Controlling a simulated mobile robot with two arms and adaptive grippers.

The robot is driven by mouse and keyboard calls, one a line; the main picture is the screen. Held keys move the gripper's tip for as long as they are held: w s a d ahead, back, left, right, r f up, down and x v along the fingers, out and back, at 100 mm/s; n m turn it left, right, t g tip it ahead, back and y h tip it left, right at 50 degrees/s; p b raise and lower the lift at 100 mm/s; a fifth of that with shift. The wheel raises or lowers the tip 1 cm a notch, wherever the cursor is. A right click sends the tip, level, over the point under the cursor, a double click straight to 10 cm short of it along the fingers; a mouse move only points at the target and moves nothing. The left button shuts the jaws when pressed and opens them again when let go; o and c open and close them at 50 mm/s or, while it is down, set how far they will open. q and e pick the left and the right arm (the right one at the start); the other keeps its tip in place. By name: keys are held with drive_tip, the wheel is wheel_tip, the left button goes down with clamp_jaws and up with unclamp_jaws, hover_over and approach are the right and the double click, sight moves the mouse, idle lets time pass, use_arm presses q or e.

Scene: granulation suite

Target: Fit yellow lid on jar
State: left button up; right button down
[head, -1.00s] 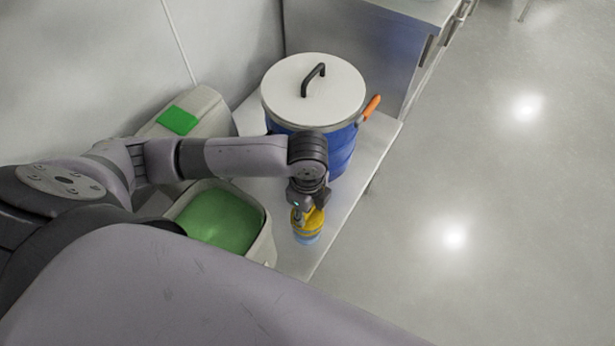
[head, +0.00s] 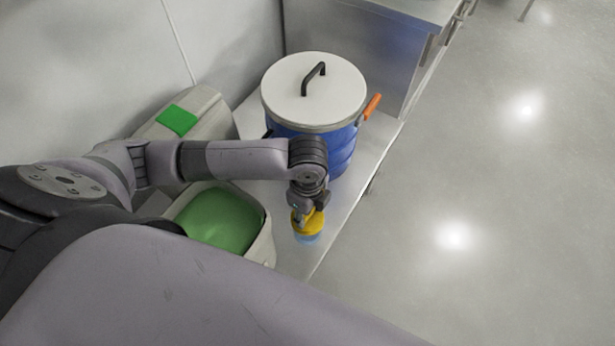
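The yellow lid (head: 309,224) is at the fingers of my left gripper (head: 307,212), which points down over the narrow metal bench. The gripper looks closed around the lid, though its fingers are small and partly hidden. The clear bluish jar (head: 307,239) is directly below the lid, standing near the bench's front edge. The lid covers the jar's top in this view. I cannot tell whether it is seated or just above the rim. My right gripper is not in view.
A blue drum (head: 342,152) with a white lid and an orange handle stands behind the jar. An open bin with green contents (head: 218,218) is left of the jar, and a closed bin with a green label (head: 177,120) is farther back. Open floor lies right of the bench (head: 318,248).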

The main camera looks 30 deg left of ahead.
use_arm(q)
drive_tip(key=o, duration=0.5)
wheel_tip(320, 180, up, 12)
drive_tip(key=shift+r, duration=0.1)
idle(0.5)
